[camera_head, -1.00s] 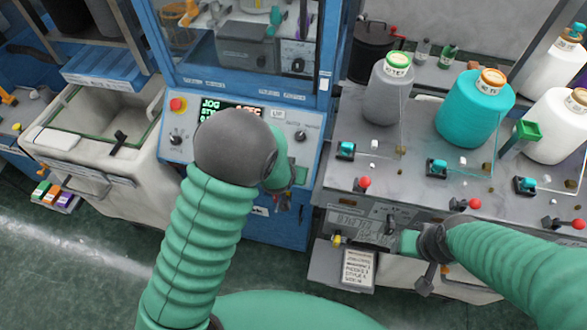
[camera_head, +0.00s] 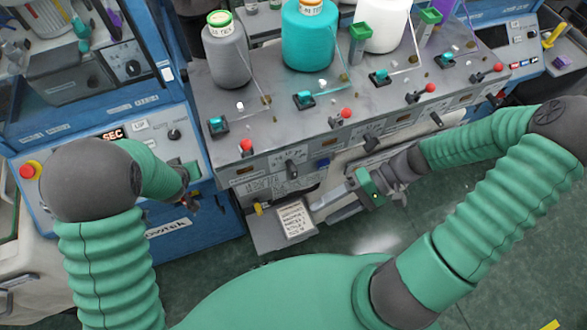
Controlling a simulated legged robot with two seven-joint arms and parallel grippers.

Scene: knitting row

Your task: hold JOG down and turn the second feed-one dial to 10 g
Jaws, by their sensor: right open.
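The blue machine's control panel (camera_head: 155,125) is at the left, its display partly covered by my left arm. The JOG control cannot be made out. My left gripper (camera_head: 193,197) is at the panel's lower right side, small and dark; whether it touches anything or is open cannot be told. Dark dials sit on the grey feed bench front: one at the left (camera_head: 292,170), one further right (camera_head: 372,143). Which is the task's dial, and its setting, I cannot read. My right gripper (camera_head: 335,205) is open and empty, below the bench front and right of a printed card (camera_head: 295,220).
A red stop button (camera_head: 28,170) is on the panel's left. Green floor is open at the lower right.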

